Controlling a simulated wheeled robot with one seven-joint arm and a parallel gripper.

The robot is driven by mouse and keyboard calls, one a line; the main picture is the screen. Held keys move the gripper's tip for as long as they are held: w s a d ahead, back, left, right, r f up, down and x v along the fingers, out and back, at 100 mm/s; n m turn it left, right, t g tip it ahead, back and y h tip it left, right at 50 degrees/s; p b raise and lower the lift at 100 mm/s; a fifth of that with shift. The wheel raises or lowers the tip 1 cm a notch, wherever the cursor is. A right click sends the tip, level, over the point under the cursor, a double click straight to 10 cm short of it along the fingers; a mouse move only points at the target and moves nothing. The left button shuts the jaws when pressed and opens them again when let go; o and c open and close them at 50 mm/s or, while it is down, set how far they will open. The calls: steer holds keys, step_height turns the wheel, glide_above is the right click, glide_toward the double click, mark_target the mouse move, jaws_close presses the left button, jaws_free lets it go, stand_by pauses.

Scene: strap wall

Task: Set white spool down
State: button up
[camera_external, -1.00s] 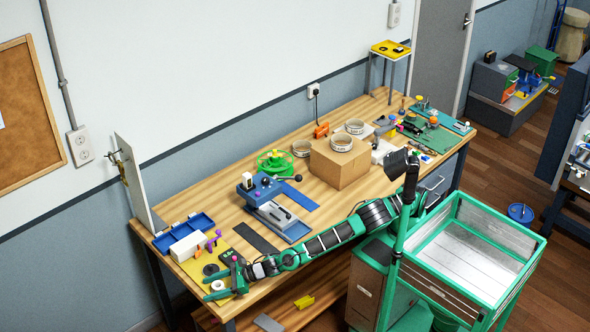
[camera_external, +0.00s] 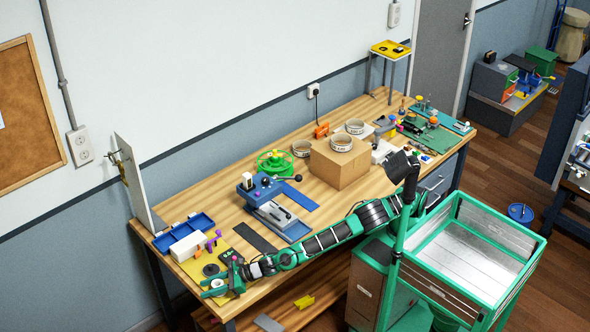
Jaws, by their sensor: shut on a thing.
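The white spool (camera_external: 217,284) is a small white ring at the front left corner of the workbench, on or just above the yellow mat (camera_external: 190,268). My gripper (camera_external: 217,288) is green and reaches in from the right, low over that corner. Its fingers are shut on the white spool, one on either side of it. I cannot tell whether the spool touches the mat.
A dark disc (camera_external: 211,270) lies just behind the spool. A white box (camera_external: 188,247), purple-topped pieces (camera_external: 214,239) and a blue tray (camera_external: 184,233) stand farther back. A blue machine (camera_external: 274,208) and a cardboard box (camera_external: 340,163) stand to the right.

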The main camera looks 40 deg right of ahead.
step_height(320, 180, up, 9)
steer(key=w+d+m, duration=0.1)
steer(key=w+d, duration=0.3)
steer(key=d, duration=0.1)
steer(key=w+d+t+h, duration=0.1)
steer(key=w+d, duration=0.3)
steer(key=d, duration=0.1)
steer(key=w+d+m+t+h, duration=0.1)
steer(key=w+d, duration=0.3)
steer(key=d, duration=0.1)
steer(key=shift+w+r+m, duration=0.1)
steer(key=shift+r+m, duration=0.2)
steer(key=m+t+h, duration=0.2)
glide_above(241, 235)
step_height(241, 235, down, 3)
steer(key=shift+f, duration=3.95)
steer(key=shift+f, duration=0.15)
steer(key=o, duration=1.1)
